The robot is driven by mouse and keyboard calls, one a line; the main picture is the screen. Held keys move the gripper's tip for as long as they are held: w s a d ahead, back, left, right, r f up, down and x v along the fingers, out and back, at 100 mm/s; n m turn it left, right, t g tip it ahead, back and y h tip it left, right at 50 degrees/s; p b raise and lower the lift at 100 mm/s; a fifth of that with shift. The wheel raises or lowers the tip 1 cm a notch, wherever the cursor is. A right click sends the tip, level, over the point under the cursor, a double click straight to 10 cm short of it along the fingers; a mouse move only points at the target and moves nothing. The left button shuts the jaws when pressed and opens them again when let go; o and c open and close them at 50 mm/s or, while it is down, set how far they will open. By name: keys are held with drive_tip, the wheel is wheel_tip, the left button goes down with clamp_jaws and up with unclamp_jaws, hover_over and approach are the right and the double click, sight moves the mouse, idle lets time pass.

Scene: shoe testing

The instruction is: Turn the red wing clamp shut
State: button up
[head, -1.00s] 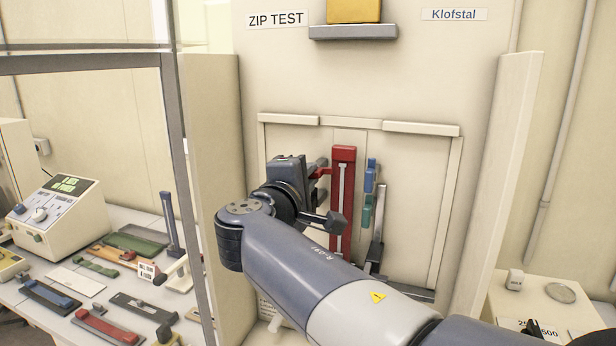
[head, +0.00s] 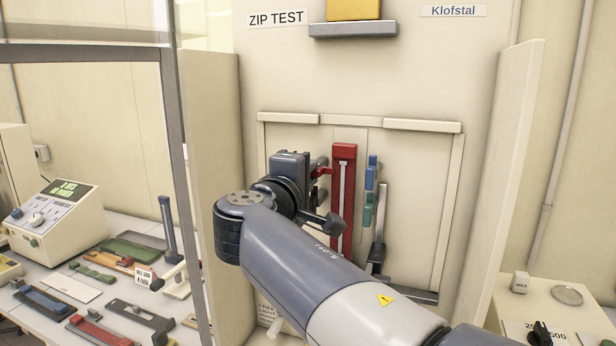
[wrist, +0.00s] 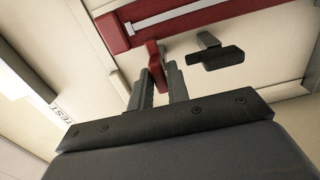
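The red wing clamp (head: 321,171) sits at the left of the upright red rail (head: 343,200) on the machine's front panel. In the wrist view the red clamp (wrist: 154,58) shows at my fingertips, below the red rail (wrist: 178,20). My gripper (head: 318,174) reaches the clamp from the left; its two grey fingers (wrist: 160,76) stand apart with part of the red wing between them. I cannot tell whether both fingers press on it. My gripper's body and wrist hide what lies left of and behind the clamp.
Blue (head: 371,173) and green (head: 368,210) parts sit right of the rail, by a grey rail (head: 378,230). A dark block (wrist: 222,57) is close right of my fingers in the wrist view. A crowded bench (head: 60,300) lies left, behind a frame post.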

drive_tip(key=shift+o, duration=0.3)
drive_tip(key=shift+s+a, duration=0.1)
drive_tip(key=b+v, duration=0.3)
drive_tip(key=v, duration=0.7)
drive_tip(key=shift+s, duration=0.3)
drive_tip(key=shift+w+r, duration=0.1)
drive_tip(key=shift+w, duration=0.05)
drive_tip(key=w+d+n+p, duration=0.1)
drive_tip(key=w+d+p, duration=0.2)
drive_tip(key=w, duration=0.7)
drive_tip(key=shift+d+p, duration=0.3)
drive_tip(key=shift+p, duration=0.8)
drive_tip(key=shift+b, duration=0.65)
